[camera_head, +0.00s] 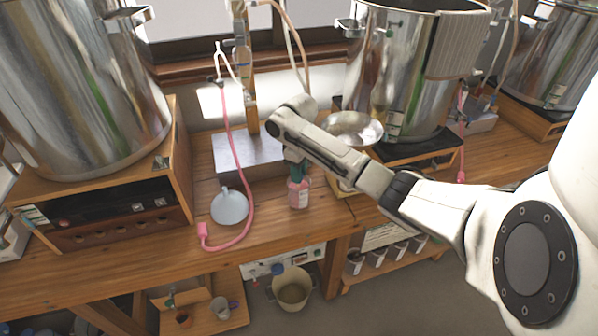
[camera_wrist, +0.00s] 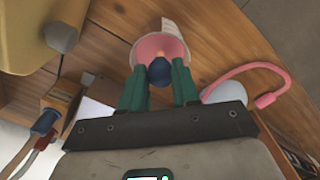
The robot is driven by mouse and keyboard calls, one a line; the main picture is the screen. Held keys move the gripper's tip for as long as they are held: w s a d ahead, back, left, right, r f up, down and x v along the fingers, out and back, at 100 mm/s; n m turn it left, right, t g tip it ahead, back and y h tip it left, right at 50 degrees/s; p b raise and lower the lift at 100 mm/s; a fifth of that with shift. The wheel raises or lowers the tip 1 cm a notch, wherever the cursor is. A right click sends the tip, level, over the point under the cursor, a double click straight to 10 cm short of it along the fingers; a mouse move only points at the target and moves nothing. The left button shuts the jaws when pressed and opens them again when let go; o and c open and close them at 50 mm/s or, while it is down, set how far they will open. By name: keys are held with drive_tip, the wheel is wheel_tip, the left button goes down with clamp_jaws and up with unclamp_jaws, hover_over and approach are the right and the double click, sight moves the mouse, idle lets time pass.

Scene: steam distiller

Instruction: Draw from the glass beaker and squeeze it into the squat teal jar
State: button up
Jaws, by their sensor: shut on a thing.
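My gripper (camera_head: 297,172) points down over the worktop. In the wrist view its green fingers (camera_wrist: 159,88) are shut on the dark blue bulb (camera_wrist: 158,70) of what looks like a dropper. The dropper's lower part is hidden. Directly beneath is a glass vessel with pink contents and a white label (camera_head: 299,194), standing upright; its round pink mouth shows in the wrist view (camera_wrist: 157,45). It may be the glass beaker. I cannot tell whether the dropper's tip is inside it. I cannot pick out a squat teal jar in either view.
A pale funnel (camera_head: 229,207) and a pink hose (camera_head: 246,190) lie to the left on the wooden worktop. A metal bowl (camera_head: 352,127) is behind, near a large steel pot (camera_head: 400,75). A bucket (camera_head: 291,290) and small cups stand below. The worktop's front is mostly clear.

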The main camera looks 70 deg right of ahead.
drive_tip(key=shift+r+p, duration=3.85)
drive_tip(key=shift+r, duration=0.65)
